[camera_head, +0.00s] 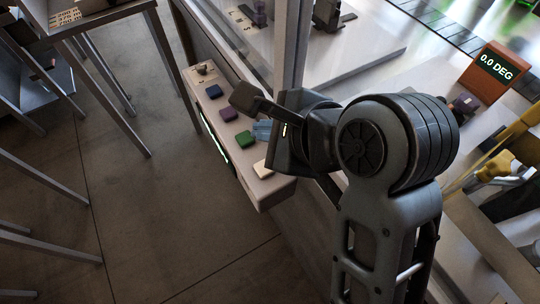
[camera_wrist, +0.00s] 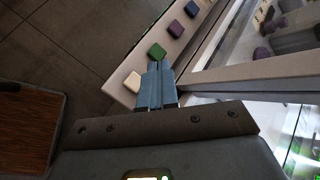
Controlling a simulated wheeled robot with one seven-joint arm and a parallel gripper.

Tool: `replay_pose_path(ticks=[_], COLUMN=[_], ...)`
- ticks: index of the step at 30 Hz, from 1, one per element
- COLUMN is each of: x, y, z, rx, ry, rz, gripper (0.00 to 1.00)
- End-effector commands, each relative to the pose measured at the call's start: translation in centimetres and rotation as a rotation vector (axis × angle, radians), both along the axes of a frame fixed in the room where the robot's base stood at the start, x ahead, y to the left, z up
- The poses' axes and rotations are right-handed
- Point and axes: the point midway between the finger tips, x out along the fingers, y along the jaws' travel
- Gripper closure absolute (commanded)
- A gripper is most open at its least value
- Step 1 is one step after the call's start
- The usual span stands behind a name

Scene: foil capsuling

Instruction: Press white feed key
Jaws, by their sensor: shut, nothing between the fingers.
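The white key (camera_head: 263,169) is at the near end of the control box's row of keys. It also shows in the wrist view (camera_wrist: 132,82), just left of my fingers. My gripper (camera_head: 262,130) is shut and empty, its blue-grey fingers over the box between the white and green keys in the head view. In the wrist view my gripper's fingertips (camera_wrist: 158,66) lie together beside the white key, pointing toward the green key (camera_wrist: 157,52). I cannot tell how high the fingertips are above the box. The white key is not covered in either view.
The control box (camera_head: 272,188) also carries a green key (camera_head: 244,139), a purple key (camera_head: 229,114) and a blue key (camera_head: 214,91). A glass-panelled frame post (camera_head: 290,50) rises behind it. An orange display (camera_head: 494,66) reads 0.0 DEG. Open floor (camera_head: 150,220) lies left.

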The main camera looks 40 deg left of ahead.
Motion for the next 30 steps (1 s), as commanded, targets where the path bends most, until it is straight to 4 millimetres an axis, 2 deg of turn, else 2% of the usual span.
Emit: replay_pose_path(ticks=[11, 17, 30], x=[0.0, 0.0, 0.0], y=[0.1, 0.1, 0.1], z=[0.2, -0.4, -4.0], rx=[-0.002, -0.001, -0.001], ry=[0.007, 0.006, 0.004], rz=[0.001, 0.000, 0.001], gripper=[1.00, 1.00, 1.00])
